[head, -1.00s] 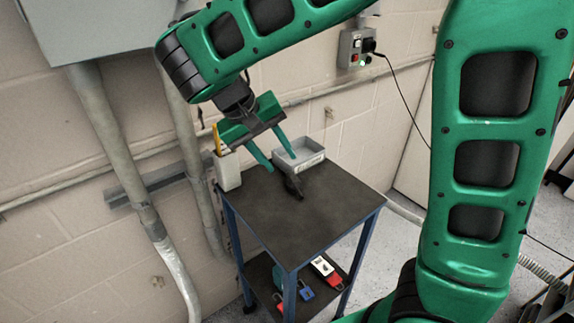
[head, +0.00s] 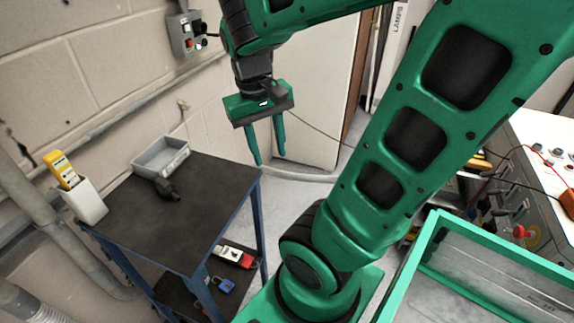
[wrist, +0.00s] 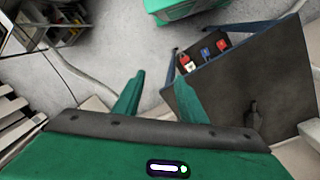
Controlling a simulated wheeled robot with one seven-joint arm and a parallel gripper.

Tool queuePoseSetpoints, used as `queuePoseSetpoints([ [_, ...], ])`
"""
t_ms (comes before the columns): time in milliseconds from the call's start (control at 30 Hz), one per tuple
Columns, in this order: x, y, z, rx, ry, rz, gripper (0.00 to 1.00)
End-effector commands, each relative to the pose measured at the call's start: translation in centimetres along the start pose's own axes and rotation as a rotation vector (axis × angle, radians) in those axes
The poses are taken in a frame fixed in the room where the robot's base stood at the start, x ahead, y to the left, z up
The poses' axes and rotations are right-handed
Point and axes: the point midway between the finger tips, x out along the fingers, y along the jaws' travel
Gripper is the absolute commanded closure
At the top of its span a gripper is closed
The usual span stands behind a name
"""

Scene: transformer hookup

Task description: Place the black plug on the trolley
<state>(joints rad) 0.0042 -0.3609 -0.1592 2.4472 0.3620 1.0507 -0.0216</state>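The black plug (head: 167,189) lies on the dark top of the trolley (head: 185,228), just in front of the grey tray. It also shows in the wrist view (wrist: 252,112) on the trolley top. My gripper (head: 270,160) is to the right of the trolley, raised and apart from the plug. Its two green fingers are spread with nothing between them, as the wrist view (wrist: 157,98) also shows.
A wall box (head: 186,33) hangs behind. A green-rimmed bin (head: 450,270) stands at right.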

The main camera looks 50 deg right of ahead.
Motion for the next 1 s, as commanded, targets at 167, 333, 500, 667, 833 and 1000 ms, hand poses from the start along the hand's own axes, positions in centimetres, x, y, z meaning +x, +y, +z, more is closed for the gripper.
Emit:
queuePoseSetpoints([
  [167,1.5,2.5,4.0,0.082,-0.011,-0.093,0.62],
  [333,2.1,2.6,5.7,0.108,-0.013,-0.133,0.62],
  [500,2.2,2.6,5.9,0.11,-0.013,-0.138,0.62],
  [667,2.2,2.6,5.9,0.11,-0.013,-0.137,0.62],
  [833,2.2,2.6,5.9,0.11,-0.013,-0.137,0.62],
  [1000,2.6,2.0,4.7,0.109,-0.027,-0.128,0.62],
])
